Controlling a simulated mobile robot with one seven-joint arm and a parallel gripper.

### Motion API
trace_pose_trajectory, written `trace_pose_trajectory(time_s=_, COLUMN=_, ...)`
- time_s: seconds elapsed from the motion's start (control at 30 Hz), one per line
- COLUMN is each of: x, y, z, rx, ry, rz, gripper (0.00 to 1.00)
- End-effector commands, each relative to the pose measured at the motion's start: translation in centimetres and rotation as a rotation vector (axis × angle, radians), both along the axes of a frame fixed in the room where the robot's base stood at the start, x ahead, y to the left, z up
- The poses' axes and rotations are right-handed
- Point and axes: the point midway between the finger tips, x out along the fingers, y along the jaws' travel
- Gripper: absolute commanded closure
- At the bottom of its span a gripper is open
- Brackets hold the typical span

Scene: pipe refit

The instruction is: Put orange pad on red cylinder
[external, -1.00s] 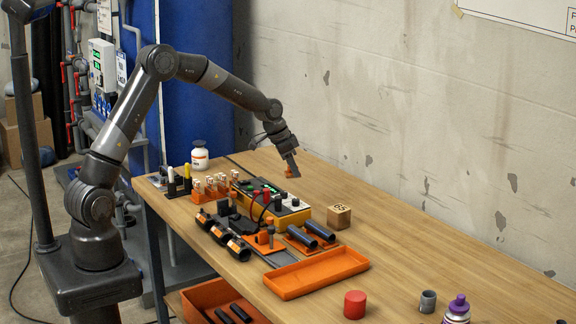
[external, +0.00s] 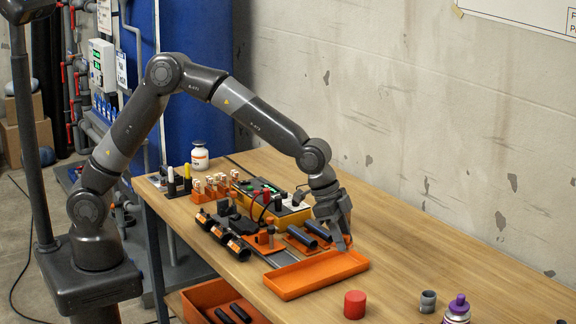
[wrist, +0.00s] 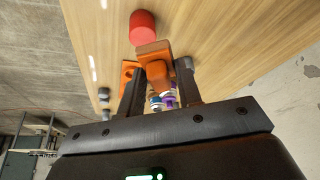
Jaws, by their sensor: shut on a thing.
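The red cylinder (external: 355,305) stands upright near the table's front edge, right of the orange tray. It also shows at the top of the wrist view (wrist: 142,27), its top bare. My gripper (external: 342,244) hangs above the table by the tray's back right corner, behind and above the cylinder. In the wrist view the jaws (wrist: 158,85) are shut on the orange pad (wrist: 157,72), which sticks out beyond the fingertips toward the cylinder. The pad cannot be made out in the external view.
The empty orange tray (external: 283,287) lies left of the cylinder. A grey pipe piece (external: 428,302) and a purple-capped can (external: 457,310) stand to its right. Dark tubes, a yellow meter box (external: 290,213) and small fittings crowd the left. The table's right side behind the cylinder is clear.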

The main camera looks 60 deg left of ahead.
Motion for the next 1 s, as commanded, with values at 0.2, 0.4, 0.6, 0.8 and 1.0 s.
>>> trace_pose_trajectory(time_s=0.2, x=-7.4, y=-6.5, z=0.7, rx=-0.003, ry=-0.004, rz=-0.115, gripper=0.9)
trace_pose_trajectory(time_s=0.4, x=-10.8, y=-8.9, z=0.9, rx=-0.004, ry=-0.007, rz=-0.161, gripper=0.9)
trace_pose_trajectory(time_s=0.6, x=-8.9, y=-8.6, z=-0.6, rx=-0.003, ry=-0.004, rz=-0.163, gripper=0.9)
trace_pose_trajectory(time_s=0.8, x=-4.4, y=-7.5, z=-3.4, rx=-0.005, ry=-0.003, rz=-0.163, gripper=0.9)
trace_pose_trajectory(time_s=1.0, x=-0.9, y=-6.7, z=-5.4, rx=-0.005, ry=-0.006, rz=-0.164, gripper=0.9)
